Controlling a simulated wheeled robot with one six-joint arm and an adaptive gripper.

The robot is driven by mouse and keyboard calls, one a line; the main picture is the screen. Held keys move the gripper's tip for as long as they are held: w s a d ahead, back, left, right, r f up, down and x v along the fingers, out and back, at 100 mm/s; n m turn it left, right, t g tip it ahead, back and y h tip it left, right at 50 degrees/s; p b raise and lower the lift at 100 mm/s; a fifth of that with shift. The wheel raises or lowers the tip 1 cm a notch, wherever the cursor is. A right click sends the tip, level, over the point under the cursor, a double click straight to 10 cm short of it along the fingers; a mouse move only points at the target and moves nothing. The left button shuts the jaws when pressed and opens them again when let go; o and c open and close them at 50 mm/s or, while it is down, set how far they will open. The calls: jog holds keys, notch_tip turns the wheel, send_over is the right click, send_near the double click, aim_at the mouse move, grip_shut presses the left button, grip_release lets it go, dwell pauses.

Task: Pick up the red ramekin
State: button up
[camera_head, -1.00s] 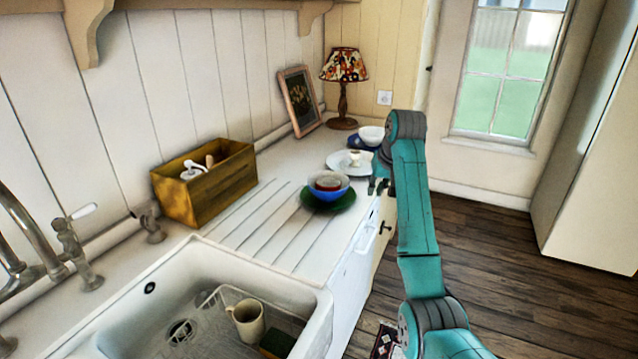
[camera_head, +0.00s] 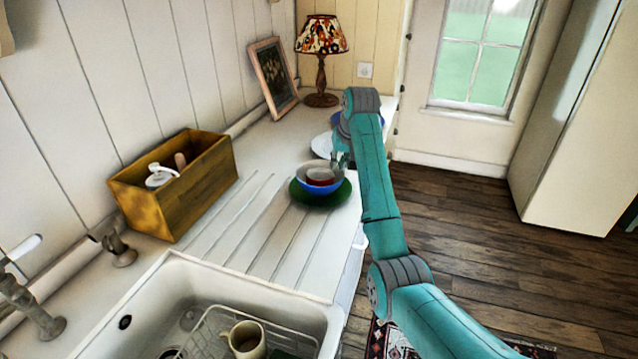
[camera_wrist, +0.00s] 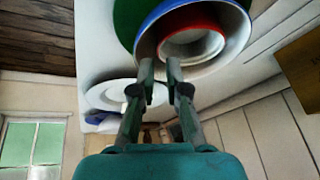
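The red ramekin (camera_head: 321,176) sits inside a blue bowl (camera_head: 319,189) with a pale inside, and the bowl stands on a green plate (camera_head: 336,198) on the counter. In the wrist view the ramekin (camera_wrist: 184,28) shows a red outer wall and a pale inside, cut off by nothing but partly seen at an angle. My gripper (camera_wrist: 160,68) is open, with a gap between its fingertips and nothing held. Its tips appear by the bowl's near rim in the wrist view, beside the ramekin. In the head view my gripper (camera_head: 342,161) is at the bowl's far right side; contact cannot be told.
A white plate (camera_head: 321,145) lies just behind the bowl, partly hidden by my arm. A wooden box (camera_head: 190,192) with utensils stands left on the counter. A lamp (camera_head: 321,60) and picture frame (camera_head: 273,78) stand behind. The sink (camera_head: 290,309) holds a mug (camera_head: 245,340).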

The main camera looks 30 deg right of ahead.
aim_at(334, 175)
jog(key=shift+x, duration=2.85)
grip_shut()
jog(key=shift+r, duration=0.15)
